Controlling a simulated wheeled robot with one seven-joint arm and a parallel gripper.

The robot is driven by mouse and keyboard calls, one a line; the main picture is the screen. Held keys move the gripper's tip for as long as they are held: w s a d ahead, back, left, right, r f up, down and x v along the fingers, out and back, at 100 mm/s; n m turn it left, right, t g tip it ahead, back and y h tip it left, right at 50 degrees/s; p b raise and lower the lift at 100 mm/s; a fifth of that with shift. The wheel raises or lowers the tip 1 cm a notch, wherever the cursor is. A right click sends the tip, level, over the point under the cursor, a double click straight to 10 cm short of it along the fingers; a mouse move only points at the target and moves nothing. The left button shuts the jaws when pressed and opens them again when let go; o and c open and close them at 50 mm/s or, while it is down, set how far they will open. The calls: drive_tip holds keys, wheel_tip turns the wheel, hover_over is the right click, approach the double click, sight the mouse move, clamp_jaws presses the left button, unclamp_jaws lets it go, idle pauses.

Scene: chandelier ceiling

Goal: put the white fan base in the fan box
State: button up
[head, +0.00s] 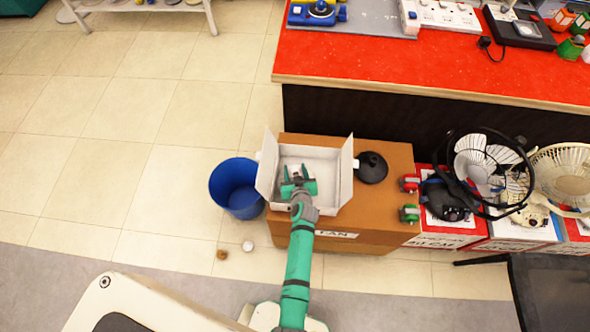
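The open white box (335,153) with raised flaps sits on a large brown cardboard box (392,200) marked "FAN". I cannot tell from the picture which of these is the fan box. My gripper (298,172) is over the inside of the white box, and its two fingers look spread apart. I see nothing clearly held between them. I cannot make out a white fan base with certainty. It may be hidden under my gripper and arm. A black round base (371,167) lies on the cardboard to the right of the white box.
A blue bin (236,188) stands left of the cardboard box. Fans with black (482,170) and cream (565,180) guards stand to the right on smaller boxes. A red-topped counter (430,68) is behind.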

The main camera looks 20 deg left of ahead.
drive_tip(key=shift+s+r, duration=0.1)
drive_tip(key=shift+r, duration=0.05)
drive_tip(key=v, duration=1.2)
idle(0.4)
